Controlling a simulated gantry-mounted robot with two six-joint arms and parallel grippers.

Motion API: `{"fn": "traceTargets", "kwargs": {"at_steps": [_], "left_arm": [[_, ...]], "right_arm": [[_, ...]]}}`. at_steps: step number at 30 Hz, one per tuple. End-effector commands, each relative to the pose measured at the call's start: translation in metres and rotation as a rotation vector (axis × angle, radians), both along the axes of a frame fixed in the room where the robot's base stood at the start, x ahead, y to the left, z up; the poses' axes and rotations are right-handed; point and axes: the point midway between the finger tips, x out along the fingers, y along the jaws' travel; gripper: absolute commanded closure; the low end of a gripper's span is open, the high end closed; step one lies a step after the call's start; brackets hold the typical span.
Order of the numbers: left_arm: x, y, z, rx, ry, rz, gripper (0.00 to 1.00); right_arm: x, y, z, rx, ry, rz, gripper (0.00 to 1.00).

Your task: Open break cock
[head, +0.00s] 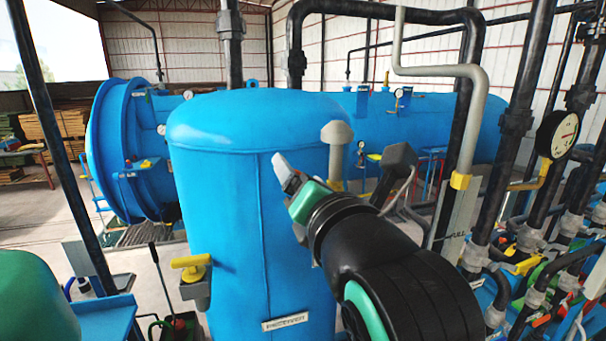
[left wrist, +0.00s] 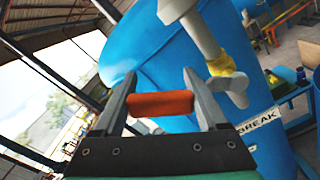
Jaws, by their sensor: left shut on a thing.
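My left gripper (head: 284,168) is in front of the upper part of a large blue tank (head: 225,190) in the head view. In the left wrist view, its two fingers (left wrist: 160,102) are shut on an orange-red handle (left wrist: 162,103), which lies crosswise between them. The part that this handle joins is hidden. Beyond the fingers, a grey pipe (left wrist: 190,20) with a yellow collar (left wrist: 221,66) stands in front of a blue tank wall. A white label reading BREAK (left wrist: 259,120) is on that wall. My right gripper is in neither view.
A yellow-handled valve (head: 190,265) sticks out at the tank's front left. Dark pipes and a pressure gauge (head: 557,134) crowd the right side. A long horizontal blue vessel (head: 430,120) lies behind. Some floor shows at the left.

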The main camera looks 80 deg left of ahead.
Motion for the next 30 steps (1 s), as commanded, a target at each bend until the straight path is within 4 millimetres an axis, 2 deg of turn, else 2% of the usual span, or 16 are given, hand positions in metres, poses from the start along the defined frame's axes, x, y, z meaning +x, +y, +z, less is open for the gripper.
{"fn": "traceTargets", "kwargs": {"at_steps": [9,10,12,23,26,30], "left_arm": [[0.000,0.000,0.001,0.004,0.001,0.000,1.00],[0.000,0.000,0.001,0.004,0.000,0.000,0.23],[0.000,0.000,0.001,0.003,0.000,-0.001,0.12],[0.001,-0.005,0.000,0.001,0.001,-0.003,0.12],[0.003,-0.020,-0.002,0.001,0.000,-0.006,0.12],[0.006,-0.052,-0.003,0.001,0.002,-0.008,0.12]], "right_arm": [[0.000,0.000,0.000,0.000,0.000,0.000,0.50],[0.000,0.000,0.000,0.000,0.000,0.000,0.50],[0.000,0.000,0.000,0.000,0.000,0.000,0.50],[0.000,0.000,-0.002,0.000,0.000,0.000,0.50],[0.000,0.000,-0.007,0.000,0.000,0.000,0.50],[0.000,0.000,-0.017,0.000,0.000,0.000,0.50]]}}
